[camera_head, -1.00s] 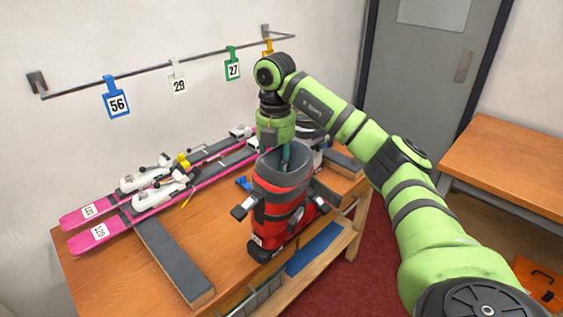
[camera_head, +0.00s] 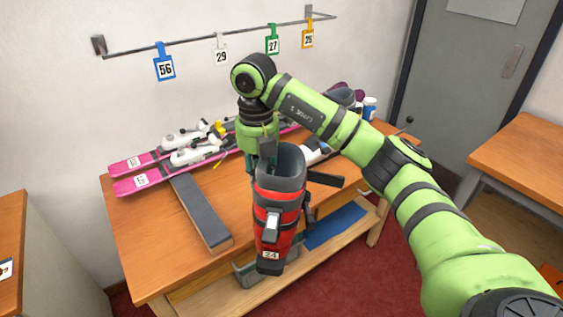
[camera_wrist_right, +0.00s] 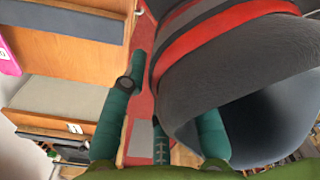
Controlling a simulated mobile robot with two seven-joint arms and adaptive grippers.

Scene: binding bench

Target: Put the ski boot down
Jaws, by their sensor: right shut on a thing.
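The ski boot (camera_head: 292,208) is red and dark grey with buckles and a small "24" label near its lower end. It hangs upright or slightly tilted in front of the workbench's front edge, apparently in the air. My right gripper (camera_head: 264,155) is shut on the boot's upper cuff from above. In the right wrist view the grey cuff (camera_wrist_right: 195,95) fills the right side; one teal finger of the gripper (camera_wrist_right: 172,95) is outside the cuff and the other reaches into its mouth. My left gripper is not in view.
The wooden workbench (camera_head: 137,242) holds pink skis (camera_head: 140,182) with white bindings, a grey-topped block (camera_head: 202,212) and items at the back right. A bench on the right (camera_head: 525,165) and a cabinet on the left (camera_head: 10,215) stand nearby. Bare bench top lies left of the block.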

